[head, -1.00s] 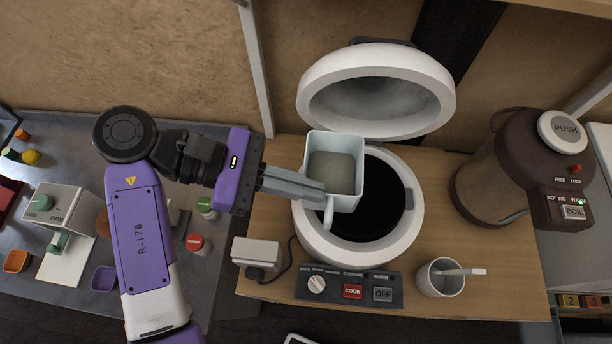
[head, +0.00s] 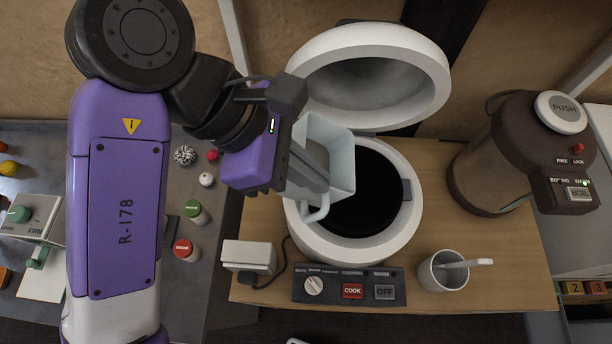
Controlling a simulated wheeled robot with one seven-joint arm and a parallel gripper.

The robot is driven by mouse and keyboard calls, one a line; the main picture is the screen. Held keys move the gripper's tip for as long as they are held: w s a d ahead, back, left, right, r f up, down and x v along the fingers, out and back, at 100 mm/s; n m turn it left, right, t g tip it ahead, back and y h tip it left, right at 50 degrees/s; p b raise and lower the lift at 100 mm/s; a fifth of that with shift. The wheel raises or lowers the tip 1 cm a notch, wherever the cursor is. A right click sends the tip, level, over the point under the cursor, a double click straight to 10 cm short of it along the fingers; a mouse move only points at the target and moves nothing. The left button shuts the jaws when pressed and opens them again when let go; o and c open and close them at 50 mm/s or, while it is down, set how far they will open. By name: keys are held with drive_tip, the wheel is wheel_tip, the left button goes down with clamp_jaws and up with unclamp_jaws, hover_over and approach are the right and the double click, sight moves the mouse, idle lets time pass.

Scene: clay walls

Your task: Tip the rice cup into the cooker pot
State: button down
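The rice cup (head: 338,160) is a pale blue, square cup with a handle at its lower left. It is tilted to the right above the left part of the cooker pot (head: 372,205). Greyish rice shows inside the cup, partly hidden by the wall and fingers. The pot is dark inside, within the round white cooker (head: 408,225), and no rice can be made out in it. The cooker lid (head: 400,50) stands open behind.
A brown hot-water dispenser (head: 490,165) stands at the right. A white mug (head: 438,275) with a spoon is at the front right. The control panel (head: 350,288) lies in front of the cooker. A white plug box (head: 249,258) is at the front left.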

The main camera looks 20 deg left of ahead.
sight(354, 195)
drive_tip(key=shift+w+d+f+g+y+b, duration=0.15)
drive_tip(key=shift+d+y+b, duration=0.2)
drive_tip(key=shift+y+b, duration=0.35)
drive_tip(key=shift+w+d+r+g+y+b, duration=0.1)
drive_tip(key=shift+d+g+y+b, duration=0.1)
drive_tip(key=shift+d+y+b, duration=0.35)
drive_tip(key=shift+w+d+f+g+y+b, duration=0.1)
drive_tip(key=shift+d+g+y+b, duration=0.1)
drive_tip(key=shift+y+b, duration=0.65)
drive_tip(key=shift+d+r+p, duration=0.25)
drive_tip(key=shift+p, duration=0.35)
drive_tip(key=y+p, duration=0.1)
drive_tip(key=d+f+g+y+p, duration=0.1)
drive_tip(key=y, duration=0.1)
drive_tip(key=shift+w+d+p, duration=0.3)
drive_tip(key=d+y+p, duration=0.1)
drive_tip(key=d+f+y+p, duration=0.1)
drive_tip(key=shift+w+f+g+p, duration=0.25)
drive_tip(key=shift+w+f+p, duration=0.05)
drive_tip(key=shift+w+d+f+y+p, duration=0.1)
drive_tip(key=shift+d+f+y+p, duration=0.2)
drive_tip(key=shift+y+p, duration=0.5)
drive_tip(key=shift+w+d+f+g+y, duration=0.2)
drive_tip(key=shift+d+f+g+y, duration=0.25)
drive_tip(key=shift+d+y, duration=0.35)
